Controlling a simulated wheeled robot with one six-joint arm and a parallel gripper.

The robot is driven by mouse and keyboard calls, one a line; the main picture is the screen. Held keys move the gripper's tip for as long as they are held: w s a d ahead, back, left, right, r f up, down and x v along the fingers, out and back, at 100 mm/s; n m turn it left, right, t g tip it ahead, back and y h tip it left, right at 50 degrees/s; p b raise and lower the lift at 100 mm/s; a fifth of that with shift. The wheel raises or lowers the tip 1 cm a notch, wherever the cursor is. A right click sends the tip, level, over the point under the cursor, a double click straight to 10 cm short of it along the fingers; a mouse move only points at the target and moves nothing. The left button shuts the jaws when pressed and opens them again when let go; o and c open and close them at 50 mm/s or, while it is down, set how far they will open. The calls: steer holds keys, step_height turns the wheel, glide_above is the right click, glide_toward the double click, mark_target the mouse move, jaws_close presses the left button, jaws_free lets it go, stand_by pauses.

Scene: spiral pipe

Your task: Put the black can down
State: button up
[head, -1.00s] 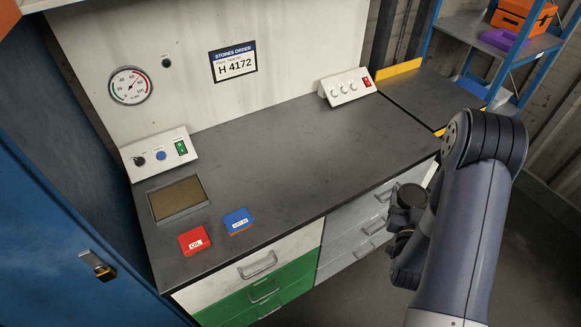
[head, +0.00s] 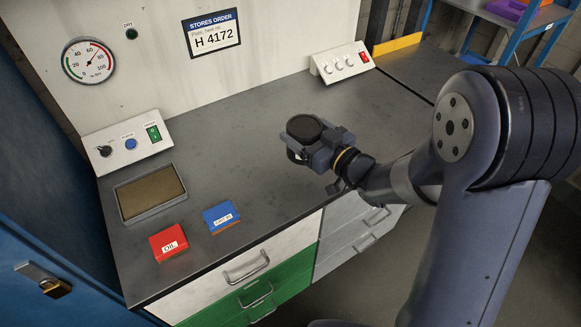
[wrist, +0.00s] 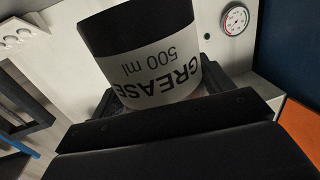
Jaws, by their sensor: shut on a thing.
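The black can (head: 304,128) is held in my gripper (head: 309,148) over the dark worktop (head: 260,130), right of its middle. In the wrist view the can (wrist: 150,55) has a pale label reading "GREASE 500 ml" and black bands. My gripper (wrist: 170,95) is shut around its sides. The can's lid faces up toward the head camera. The can's underside is hidden, so I cannot tell how high it is above the worktop.
A shallow tray (head: 120,201), a red OIL box (head: 169,243) and a blue box (head: 221,217) lie on the left of the worktop. A knob panel (head: 342,63) stands at the back right. The worktop between is clear.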

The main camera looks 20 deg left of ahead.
steer(key=shift+f, duration=4.4)
steer(key=shift+f, duration=0.2)
steer(key=o, duration=1.4)
steer(key=shift+r, duration=0.15)
